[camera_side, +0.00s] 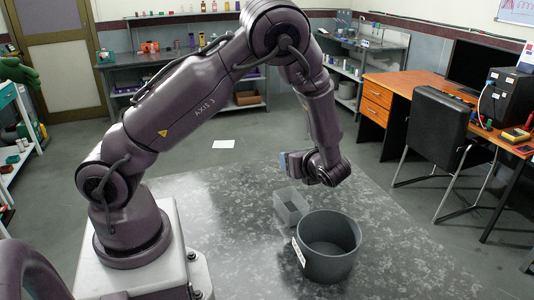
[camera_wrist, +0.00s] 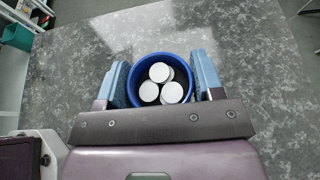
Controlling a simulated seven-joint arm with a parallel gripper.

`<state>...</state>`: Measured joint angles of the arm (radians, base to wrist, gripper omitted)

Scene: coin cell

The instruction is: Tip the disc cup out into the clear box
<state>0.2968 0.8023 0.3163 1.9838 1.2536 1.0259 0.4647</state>
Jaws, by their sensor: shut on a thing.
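The disc cup (camera_wrist: 188,86) has a blue rim and a dark inside, with several white discs (camera_wrist: 160,73) lying in it. My gripper (camera_wrist: 160,66) is shut on it, a light blue finger on each side, in the wrist view. In the side view my gripper (camera_side: 289,163) is above the table, over the far side of the clear box; the cup cannot be told apart from the blue fingers there. The clear box (camera_side: 291,206) is a small see-through grey box, open at the top, standing on the table.
A large round grey bin (camera_side: 328,262) with a white label stands close in front of the clear box, to its right. The speckled dark table (camera_side: 240,245) is otherwise bare around them. A black chair (camera_side: 449,135) and a wooden desk stand beyond, off the table.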

